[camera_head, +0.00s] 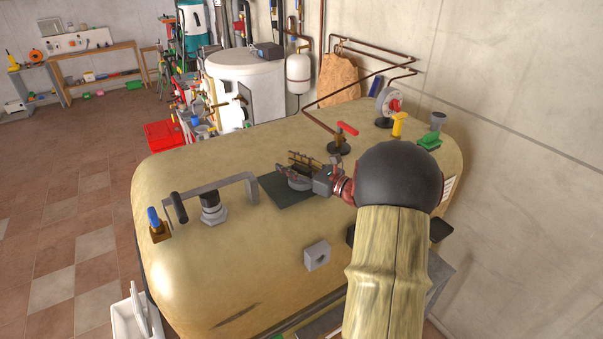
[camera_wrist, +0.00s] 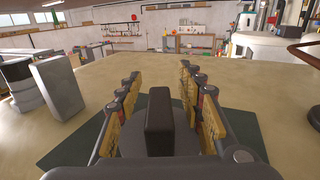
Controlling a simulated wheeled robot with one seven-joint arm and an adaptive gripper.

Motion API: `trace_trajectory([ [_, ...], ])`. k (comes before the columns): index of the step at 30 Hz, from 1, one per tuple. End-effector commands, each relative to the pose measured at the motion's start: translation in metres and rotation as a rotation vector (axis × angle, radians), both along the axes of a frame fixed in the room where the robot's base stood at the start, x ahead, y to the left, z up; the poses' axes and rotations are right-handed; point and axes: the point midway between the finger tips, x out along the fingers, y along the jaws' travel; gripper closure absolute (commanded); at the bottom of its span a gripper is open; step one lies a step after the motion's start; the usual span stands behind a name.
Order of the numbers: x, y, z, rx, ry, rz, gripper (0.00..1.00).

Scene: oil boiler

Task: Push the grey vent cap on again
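A round grey cap (camera_head: 299,184) with an upright black grip (camera_wrist: 159,122) lies on a dark green mat (camera_head: 285,197) on top of the beige boiler. I take it for the vent cap. My gripper (camera_head: 290,165) reaches in low over the mat from the right. In the wrist view its fingers (camera_wrist: 158,78) stand apart on both sides of the black grip, with gaps visible. The lower part of the cap is hidden by my gripper. A grey stub with a dark top (camera_head: 212,207) stands left of the mat; I cannot tell whether it is the vent.
A grey bar handle (camera_head: 236,181) arches near the stub, with a blue-handled valve (camera_head: 154,218) to its left. A red-handled valve (camera_head: 347,129) and copper pipe stand behind the mat. A grey block with a hole (camera_head: 317,256) sits in front. The boiler's front left is clear.

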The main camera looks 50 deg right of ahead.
Motion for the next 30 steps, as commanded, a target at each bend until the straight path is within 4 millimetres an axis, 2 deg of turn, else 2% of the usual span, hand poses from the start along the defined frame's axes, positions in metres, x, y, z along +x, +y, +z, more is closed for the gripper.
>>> trace_trajectory([
  [4,-0.0005,-0.0001,-0.0004,0.000,0.000,0.000,0.63],
  [24,-0.0006,-0.0001,-0.0004,0.000,0.000,0.000,1.00],
  [30,-0.0006,-0.0001,-0.0002,0.000,0.000,0.000,1.00],
])
